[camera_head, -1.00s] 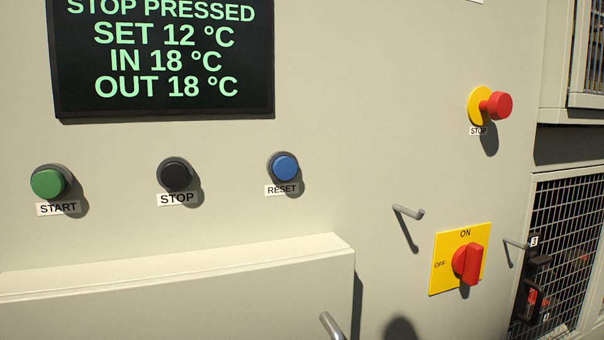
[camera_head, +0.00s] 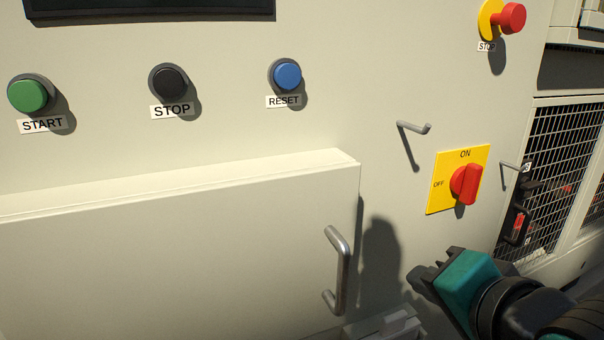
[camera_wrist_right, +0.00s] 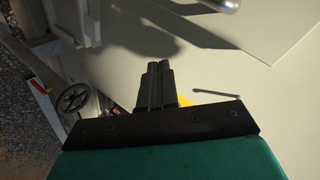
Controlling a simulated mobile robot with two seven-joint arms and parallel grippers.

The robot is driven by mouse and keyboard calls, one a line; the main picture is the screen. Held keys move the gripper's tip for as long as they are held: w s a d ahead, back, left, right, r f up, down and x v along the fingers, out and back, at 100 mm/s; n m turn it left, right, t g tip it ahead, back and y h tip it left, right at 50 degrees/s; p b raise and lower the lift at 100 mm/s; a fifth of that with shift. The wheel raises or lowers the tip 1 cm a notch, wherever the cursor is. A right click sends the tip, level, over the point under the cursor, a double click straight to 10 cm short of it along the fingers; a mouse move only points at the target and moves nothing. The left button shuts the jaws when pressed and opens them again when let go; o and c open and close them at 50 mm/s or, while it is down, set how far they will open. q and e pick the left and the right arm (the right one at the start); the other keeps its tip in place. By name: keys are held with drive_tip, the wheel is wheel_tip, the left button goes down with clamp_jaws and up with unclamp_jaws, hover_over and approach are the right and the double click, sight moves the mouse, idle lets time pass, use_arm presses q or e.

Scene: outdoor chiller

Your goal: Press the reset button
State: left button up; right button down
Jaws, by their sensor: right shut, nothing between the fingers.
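The blue reset button (camera_head: 287,75) is on the pale panel in the head view, above its RESET label (camera_head: 284,101). The black stop button (camera_head: 169,83) is to its left and the green start button (camera_head: 28,94) further left. My right gripper (camera_head: 418,277) is at the lower right of the head view, well below and to the right of the reset button, touching nothing that I can see. In the right wrist view its fingers (camera_wrist_right: 155,85) are together and empty. The reset button does not show in the wrist view. My left gripper is not in view.
A box-like cover with a metal handle (camera_head: 340,270) juts out below the buttons. To the right are a hook (camera_head: 413,127), a red rotary switch (camera_head: 467,184) on a yellow plate, and a red mushroom stop button (camera_head: 510,17). A mesh guard (camera_head: 560,170) stands at far right.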

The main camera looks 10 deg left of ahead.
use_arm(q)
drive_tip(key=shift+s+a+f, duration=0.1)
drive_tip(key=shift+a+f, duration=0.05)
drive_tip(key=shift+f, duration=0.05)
use_arm(e)
drive_tip(key=s+a+r+m+t+y, duration=0.2)
drive_tip(key=s+a+r, duration=0.1)
drive_tip(key=r, duration=0.8)
drive_tip(key=s+a+r+m+t+y, duration=0.1)
drive_tip(key=s+a+r+m+y, duration=0.1)
drive_tip(key=a+r, duration=0.4)
wheel_tip(320, 180, up, 5)
drive_tip(key=shift+s+f+t+y, duration=0.1)
drive_tip(key=shift+s+t+y, duration=0.3)
drive_tip(key=shift+s+y, duration=0.15)
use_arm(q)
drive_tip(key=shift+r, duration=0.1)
use_arm(e)
approach(286, 76)
drive_tip(key=x, duration=0.5)
drive_tip(key=shift+w+d+p, duration=0.1)
drive_tip(key=shift+w+p, duration=0.1)
drive_tip(key=shift+p, duration=0.1)
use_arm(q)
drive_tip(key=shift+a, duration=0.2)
use_arm(e)
drive_tip(key=shift+x, duration=0.8)
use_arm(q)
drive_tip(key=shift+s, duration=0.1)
